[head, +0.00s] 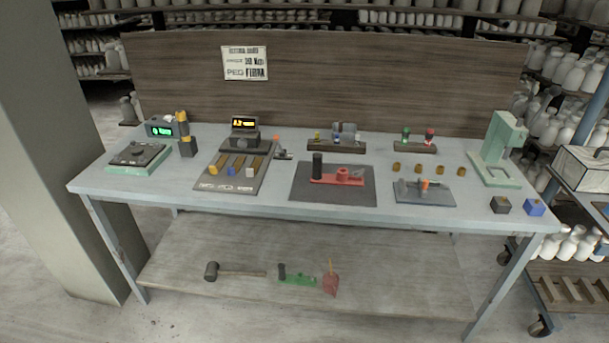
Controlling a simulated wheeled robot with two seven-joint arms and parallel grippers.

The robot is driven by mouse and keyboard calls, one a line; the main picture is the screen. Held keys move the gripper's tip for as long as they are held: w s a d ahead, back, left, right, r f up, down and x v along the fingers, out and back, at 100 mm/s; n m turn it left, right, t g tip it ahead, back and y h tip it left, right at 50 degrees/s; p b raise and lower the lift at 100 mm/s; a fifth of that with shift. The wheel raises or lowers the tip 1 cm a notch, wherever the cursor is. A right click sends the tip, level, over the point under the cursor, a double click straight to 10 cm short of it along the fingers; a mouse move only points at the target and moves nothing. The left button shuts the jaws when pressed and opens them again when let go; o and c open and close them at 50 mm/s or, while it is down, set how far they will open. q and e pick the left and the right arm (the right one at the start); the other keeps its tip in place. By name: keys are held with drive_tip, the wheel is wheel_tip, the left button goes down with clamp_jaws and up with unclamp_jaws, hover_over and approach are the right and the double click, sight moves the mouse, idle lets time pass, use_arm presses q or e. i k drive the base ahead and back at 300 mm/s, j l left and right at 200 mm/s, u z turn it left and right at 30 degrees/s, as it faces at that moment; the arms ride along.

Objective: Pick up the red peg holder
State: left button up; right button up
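A red holder-like piece (343,178) lies on a dark mat (305,193) near the middle of the workbench. It has a low flat body with a raised round part, and a black cylinder (317,165) stands upright at its left end. At the back right, a dark wooden block (415,149) carries a green-topped piece (406,134) and a red-topped piece (429,136). I cannot tell for certain which of these red things is the peg holder. Neither of my grippers shows in the head view.
The bench (275,197) holds a scale (138,155), a tray of coloured-ended pieces (228,185), a grey fixture (424,190) and a green stand (497,150). A mallet (235,271), green piece (297,280) and red scoop (330,284) lie on the lower shelf. A pillar stands left.

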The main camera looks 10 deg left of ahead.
sight(341, 177)
drive_tip(key=i+l+u, duration=0.25)
drive_tip(key=i+l, duration=0.55)
drive_tip(key=l, duration=0.15)
